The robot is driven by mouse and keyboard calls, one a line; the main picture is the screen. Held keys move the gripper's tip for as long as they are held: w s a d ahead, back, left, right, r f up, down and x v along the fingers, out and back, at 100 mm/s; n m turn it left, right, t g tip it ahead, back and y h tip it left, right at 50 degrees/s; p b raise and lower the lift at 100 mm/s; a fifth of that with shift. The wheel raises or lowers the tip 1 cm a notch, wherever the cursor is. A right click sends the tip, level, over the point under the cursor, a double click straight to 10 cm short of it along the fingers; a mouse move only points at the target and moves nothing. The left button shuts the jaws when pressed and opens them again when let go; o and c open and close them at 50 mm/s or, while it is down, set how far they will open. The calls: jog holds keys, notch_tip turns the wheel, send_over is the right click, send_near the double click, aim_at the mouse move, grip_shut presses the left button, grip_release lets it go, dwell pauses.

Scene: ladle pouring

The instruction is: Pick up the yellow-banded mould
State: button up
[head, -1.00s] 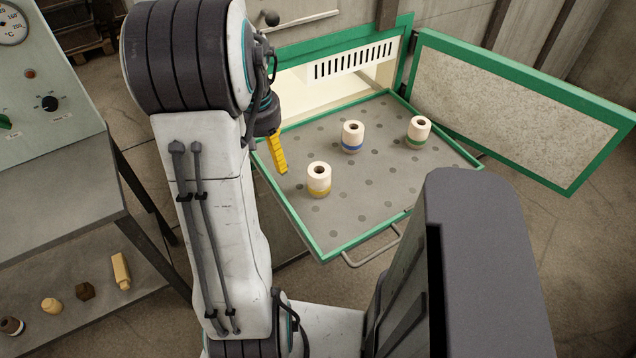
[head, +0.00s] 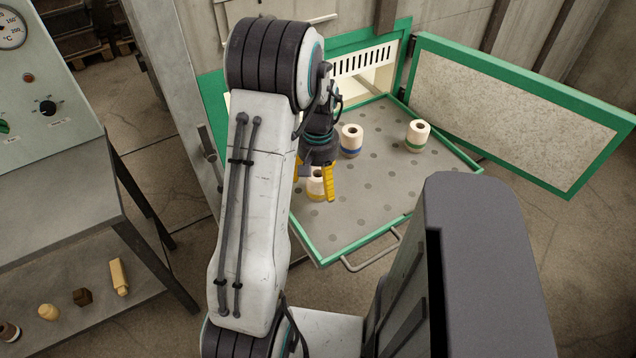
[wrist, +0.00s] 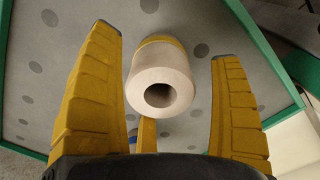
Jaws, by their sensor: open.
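The yellow-banded mould (head: 316,186) is a pale cylinder with a hole in its top, standing on the grey pull-out tray with a green rim (head: 335,258). In the head view my gripper (head: 318,192) hangs over it and partly hides it. In the wrist view the mould (wrist: 161,72) shows its round opening, with its yellow band behind. My gripper's yellow fingers (wrist: 165,60) are spread wide, one on each side of the mould, with gaps on both sides. A third yellow finger part shows below it. Nothing is held.
A blue-banded mould (head: 351,140) stands just behind and right, and a green-banded mould (head: 417,135) stands farther right. The open green-framed door (head: 520,110) is at the right. A metal bench (head: 60,180) is at the left.

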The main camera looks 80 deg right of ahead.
jog(key=shift+f, duration=1.1)
jog(key=shift+c, duration=0.3)
jog(key=c, duration=1.3)
jog(key=shift+r, duration=0.15)
jog(key=shift+r, duration=0.65)
notch_tip(320, 180, up, 3)
jog(key=shift+d+f, duration=0.1)
jog(key=s+d+r, duration=0.4)
jog(key=d+r, duration=0.2)
jog(key=d, duration=0.4)
jog(key=shift+d+r+p, duration=0.3)
jog(key=shift+p, duration=0.05)
